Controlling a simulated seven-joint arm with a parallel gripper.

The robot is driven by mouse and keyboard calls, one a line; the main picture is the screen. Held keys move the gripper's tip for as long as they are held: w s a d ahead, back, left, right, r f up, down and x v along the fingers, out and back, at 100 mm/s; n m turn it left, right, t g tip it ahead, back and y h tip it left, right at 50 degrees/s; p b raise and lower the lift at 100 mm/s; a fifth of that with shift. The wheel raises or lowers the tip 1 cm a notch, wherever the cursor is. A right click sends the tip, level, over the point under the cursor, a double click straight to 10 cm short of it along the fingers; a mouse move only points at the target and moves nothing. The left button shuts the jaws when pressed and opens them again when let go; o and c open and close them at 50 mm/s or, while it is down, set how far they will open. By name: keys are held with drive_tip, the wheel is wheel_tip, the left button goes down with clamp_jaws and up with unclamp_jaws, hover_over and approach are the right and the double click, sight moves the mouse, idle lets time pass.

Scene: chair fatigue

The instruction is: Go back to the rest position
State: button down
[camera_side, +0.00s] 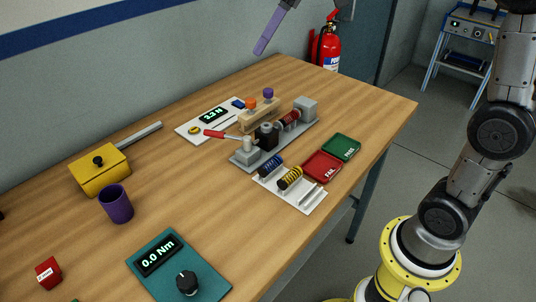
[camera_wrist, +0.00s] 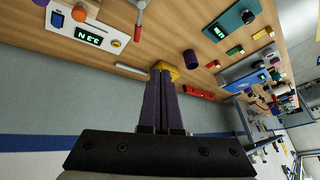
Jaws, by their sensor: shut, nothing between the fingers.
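My gripper (camera_side: 267,33) is high above the back of the table in the side view, with its purple fingers pointing down and left. In the wrist view the two purple fingers of my gripper (camera_wrist: 161,82) lie together, with nothing between them. The gripper touches nothing on the table. The rest of my arm is partly out of the side view at the top.
The wooden table (camera_side: 215,192) holds a test fixture (camera_side: 270,138), a spring tray (camera_side: 290,187), red (camera_side: 322,166) and green (camera_side: 341,148) trays, a purple cup (camera_side: 116,204), a yellow block (camera_side: 100,170) and a teal torque meter (camera_side: 178,266). A fire extinguisher (camera_side: 330,48) stands behind.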

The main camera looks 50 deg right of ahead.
drive_tip(key=s+d+f+m+t+h, duration=0.1)
drive_tip(key=s+f+m+h, duration=0.15)
drive_tip(key=s, duration=0.85)
drive_tip(key=s+d+f+m+t+h, duration=0.1)
drive_tip(key=s+f, duration=0.3)
drive_tip(key=s, duration=0.6)
drive_tip(key=s+d+f+m+h, duration=0.1)
drive_tip(key=s+d+f+m, duration=0.1)
drive_tip(key=f, duration=0.4)
drive_tip(key=shift+s+f+m, duration=0.3)
drive_tip(key=shift+s+m, duration=0.15)
drive_tip(key=shift+s, duration=0.25)
